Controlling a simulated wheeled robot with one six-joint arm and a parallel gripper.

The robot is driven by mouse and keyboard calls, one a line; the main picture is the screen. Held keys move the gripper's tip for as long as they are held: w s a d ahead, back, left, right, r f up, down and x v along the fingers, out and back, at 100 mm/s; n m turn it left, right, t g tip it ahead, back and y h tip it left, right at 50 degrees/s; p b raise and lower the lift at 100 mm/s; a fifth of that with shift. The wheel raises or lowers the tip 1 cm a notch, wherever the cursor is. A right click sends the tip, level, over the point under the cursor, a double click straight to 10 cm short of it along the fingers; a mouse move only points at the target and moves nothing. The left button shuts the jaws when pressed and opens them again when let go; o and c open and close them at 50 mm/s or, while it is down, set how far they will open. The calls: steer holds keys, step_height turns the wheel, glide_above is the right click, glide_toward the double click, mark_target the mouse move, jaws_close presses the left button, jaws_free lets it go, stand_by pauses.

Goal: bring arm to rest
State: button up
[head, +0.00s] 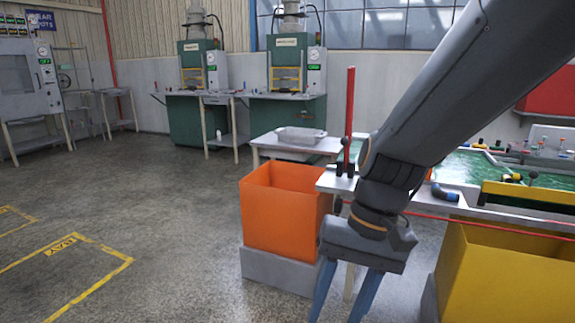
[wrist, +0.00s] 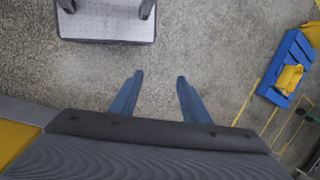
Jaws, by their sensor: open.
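My arm reaches down from the upper right in the head view. My gripper (head: 343,291) hangs at its end with two blue fingers pointing down, in front of the gap between an orange bin and a yellow bin. In the wrist view my gripper (wrist: 153,82) shows its two fingers spread apart with only bare floor between them. It is open and empty. The fingertips run to the lower edge of the head view.
The orange bin (head: 268,215) stands left of my gripper, the yellow bin (head: 510,280) right. A table (head: 325,180) with hoses lies behind my arm. A blue pallet-like thing (wrist: 283,62) is at right in the wrist view. Open floor (head: 170,220) lies left.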

steer(key=d+r+t+h+p, duration=0.1)
steer(key=d+r+p, duration=0.2)
steer(key=d+p, duration=0.2)
steer(key=s+d+r+t+h+p, duration=0.1)
steer(key=d+r+h+p, duration=0.1)
steer(key=d+p, duration=0.4)
steer(key=r+p, duration=0.1)
steer(key=p, duration=0.1)
steer(key=shift+s+d+r+n+p, duration=0.15)
steer(key=shift+s+r+n+p, duration=0.05)
steer(key=shift+r+n+p, duration=0.2)
